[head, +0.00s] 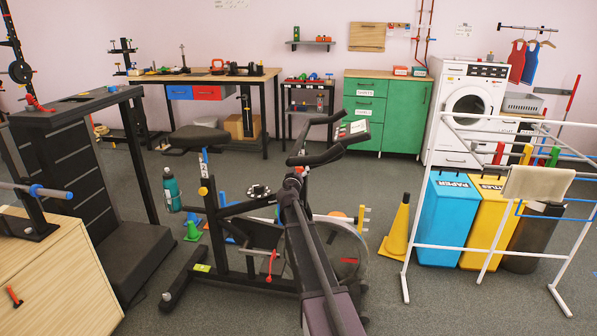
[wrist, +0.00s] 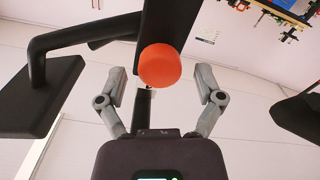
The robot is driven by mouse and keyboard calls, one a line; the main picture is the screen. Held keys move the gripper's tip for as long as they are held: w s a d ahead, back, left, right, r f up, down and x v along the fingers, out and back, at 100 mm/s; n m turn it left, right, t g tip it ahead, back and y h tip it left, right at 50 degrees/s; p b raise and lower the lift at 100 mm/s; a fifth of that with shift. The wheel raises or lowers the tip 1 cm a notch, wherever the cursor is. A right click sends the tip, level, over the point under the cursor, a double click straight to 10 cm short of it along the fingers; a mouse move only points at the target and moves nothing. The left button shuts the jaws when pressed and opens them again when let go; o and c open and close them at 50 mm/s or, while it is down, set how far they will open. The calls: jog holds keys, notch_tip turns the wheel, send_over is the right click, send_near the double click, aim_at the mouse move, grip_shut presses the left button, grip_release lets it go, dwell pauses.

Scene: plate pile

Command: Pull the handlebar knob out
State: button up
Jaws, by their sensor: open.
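The exercise bike (head: 262,235) stands in the middle of the head view, with black handlebars (head: 338,150) and a small console on top. In the wrist view the handlebar knob (wrist: 160,66) is a round orange-red cap at the lower end of a black post (wrist: 168,25). My gripper (wrist: 161,74) is open, with one grey finger on each side of the knob and a gap on both sides. My gripper holds nothing. In the head view my arm reaches up to the handlebar post, and the knob cannot be made out there.
A black bar with a flat pad (wrist: 45,105) is at the left of the wrist view, and another dark part (wrist: 300,112) is at the right. A yellow cone (head: 397,232) and a white drying rack (head: 410,200) stand right of the bike. A treadmill (head: 90,190) is at left.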

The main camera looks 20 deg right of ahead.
jog(key=shift+w+d, duration=0.3)
jog(key=shift+w, duration=0.15)
jog(key=shift+c, duration=0.2)
grip_shut()
jog(key=shift+v, duration=1.15)
jog(key=shift+o, duration=0.2)
grip_release()
jog(key=shift+s, duration=0.1)
jog(key=v, duration=1.2)
